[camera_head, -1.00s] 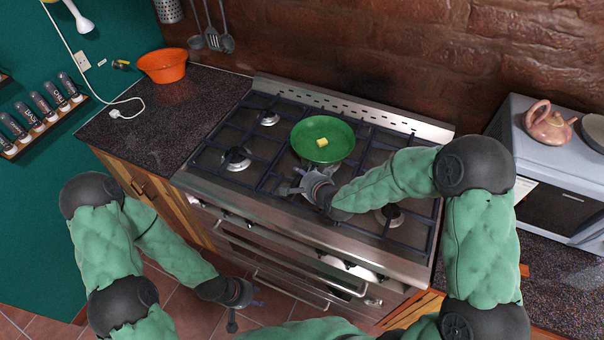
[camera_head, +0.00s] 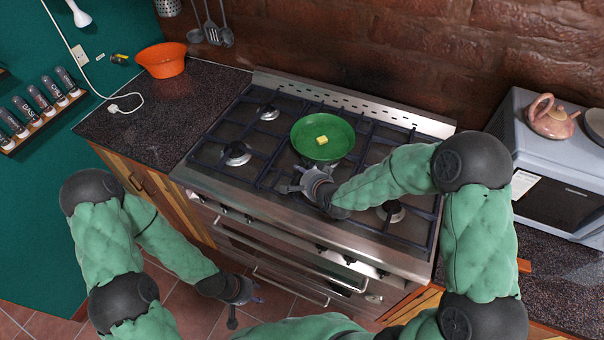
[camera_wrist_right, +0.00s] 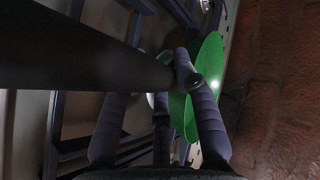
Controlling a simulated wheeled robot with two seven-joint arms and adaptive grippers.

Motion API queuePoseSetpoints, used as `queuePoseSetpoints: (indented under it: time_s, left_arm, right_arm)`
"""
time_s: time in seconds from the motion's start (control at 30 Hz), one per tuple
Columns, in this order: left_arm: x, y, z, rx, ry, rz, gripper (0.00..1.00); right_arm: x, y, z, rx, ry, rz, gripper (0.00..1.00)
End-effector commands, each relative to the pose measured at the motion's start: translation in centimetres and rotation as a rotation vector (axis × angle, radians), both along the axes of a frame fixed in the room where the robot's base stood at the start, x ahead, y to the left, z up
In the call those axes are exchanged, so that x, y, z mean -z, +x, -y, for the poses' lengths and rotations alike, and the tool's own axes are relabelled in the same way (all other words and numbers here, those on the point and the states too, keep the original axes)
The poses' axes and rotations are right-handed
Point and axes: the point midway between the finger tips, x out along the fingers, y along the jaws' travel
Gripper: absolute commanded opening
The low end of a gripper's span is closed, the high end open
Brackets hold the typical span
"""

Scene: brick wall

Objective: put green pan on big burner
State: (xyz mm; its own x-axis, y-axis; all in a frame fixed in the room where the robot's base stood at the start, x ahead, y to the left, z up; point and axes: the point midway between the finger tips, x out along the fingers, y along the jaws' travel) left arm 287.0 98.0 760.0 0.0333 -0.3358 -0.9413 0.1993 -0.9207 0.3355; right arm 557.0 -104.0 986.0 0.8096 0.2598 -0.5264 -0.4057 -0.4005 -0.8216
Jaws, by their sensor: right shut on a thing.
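In the right wrist view the gripper's fingers (camera_wrist_right: 165,112) close near the green pan (camera_wrist_right: 211,75), seen edge-on. The burner beneath the pan is hidden. My left gripper (camera_head: 246,300) hangs low before the stove, away from the pan; its jaws are too small to judge.
The stove (camera_head: 250,197) has several other burners, with two at the left (camera_head: 236,154) uncovered and one at the right (camera_head: 391,211) beside my right arm. An orange bowl (camera_head: 163,62) stands on the left counter. A teapot (camera_head: 549,117) stands on the microwave at right.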

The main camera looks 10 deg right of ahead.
Motion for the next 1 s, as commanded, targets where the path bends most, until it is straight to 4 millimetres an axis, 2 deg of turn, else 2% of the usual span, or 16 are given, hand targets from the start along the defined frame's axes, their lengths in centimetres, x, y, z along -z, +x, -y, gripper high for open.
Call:
queuePoseSetpoints:
  time_s: [0.37,0.4,0.5,0.8,1.0]
  left_arm:
    - [0.6,0.0,0.0,0.0,0.0,0.0,0.4]
    - [0.7,0.0,0.0,0.0,0.0,0.0,0.4]
    - [0.6,0.0,0.0,0.0,0.0,0.0,0.4]
    - [0.6,0.0,0.0,0.0,0.0,0.0,0.4]
    - [0.6,0.0,0.0,0.0,0.0,0.0,0.4]
  right_arm:
    - [0.3,0.3,0.1,0.001,-0.001,0.01,0.0]
    - [0.3,0.3,0.1,0.001,-0.001,0.01,0.33]
    - [0.2,0.2,0.1,0.001,-0.001,0.01,0.58]
    - [0.8,-0.1,0.0,0.0,0.001,-0.006,0.58]
    - [0.1,-0.8,0.3,0.0,0.0,-0.002,0.58]
